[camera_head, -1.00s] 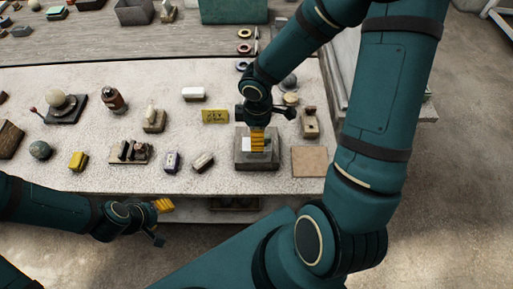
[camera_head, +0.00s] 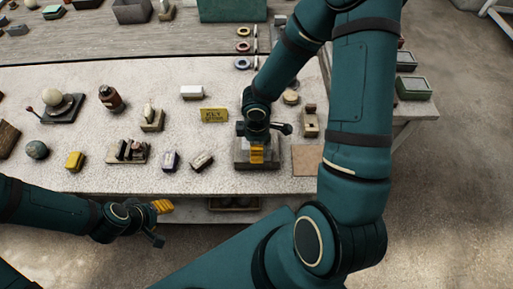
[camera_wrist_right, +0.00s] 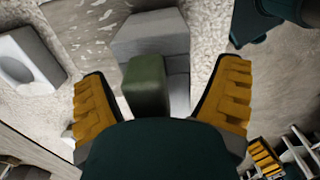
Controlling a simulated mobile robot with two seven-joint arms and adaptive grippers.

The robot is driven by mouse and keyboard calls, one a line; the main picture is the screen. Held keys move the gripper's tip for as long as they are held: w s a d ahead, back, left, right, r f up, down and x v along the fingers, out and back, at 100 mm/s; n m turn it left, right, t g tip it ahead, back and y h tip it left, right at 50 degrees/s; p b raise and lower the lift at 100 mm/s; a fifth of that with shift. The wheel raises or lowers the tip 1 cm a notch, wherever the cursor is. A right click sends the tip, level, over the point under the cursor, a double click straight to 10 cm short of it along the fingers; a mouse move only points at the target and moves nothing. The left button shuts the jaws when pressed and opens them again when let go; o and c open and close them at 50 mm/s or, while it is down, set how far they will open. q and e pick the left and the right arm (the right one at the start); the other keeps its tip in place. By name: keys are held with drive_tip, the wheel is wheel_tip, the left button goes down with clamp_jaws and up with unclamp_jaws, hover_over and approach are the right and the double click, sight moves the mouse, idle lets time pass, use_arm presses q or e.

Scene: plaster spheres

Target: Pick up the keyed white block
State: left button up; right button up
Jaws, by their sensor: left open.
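A small white block (camera_head: 192,92) lies behind the yellow key sign (camera_head: 214,115) on the pale bench; I cannot tell whether it is the keyed one. My right gripper (camera_head: 257,155) points down over a grey square base (camera_head: 242,163), hiding most of it. In the right wrist view its yellow fingers (camera_wrist_right: 163,72) are wide apart, with a dark green block (camera_wrist_right: 147,85) between them and a grey block (camera_wrist_right: 150,35) beyond; I see no contact with either finger. My left gripper (camera_head: 160,206) is open and empty in front of the bench edge.
Several small objects stand on the bench: a yellow block (camera_head: 75,161), a dark sphere (camera_head: 37,150), a brown bottle (camera_head: 111,98) and a slotted holder (camera_head: 127,151). A tan square (camera_head: 306,159) lies right of the base. A grey recessed block (camera_wrist_right: 28,60) shows in the right wrist view.

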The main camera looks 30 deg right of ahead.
drive_tip(key=c, duration=1.2)
drive_tip(key=shift+c, duration=0.2)
drive_tip(key=shift+r, duration=0.1)
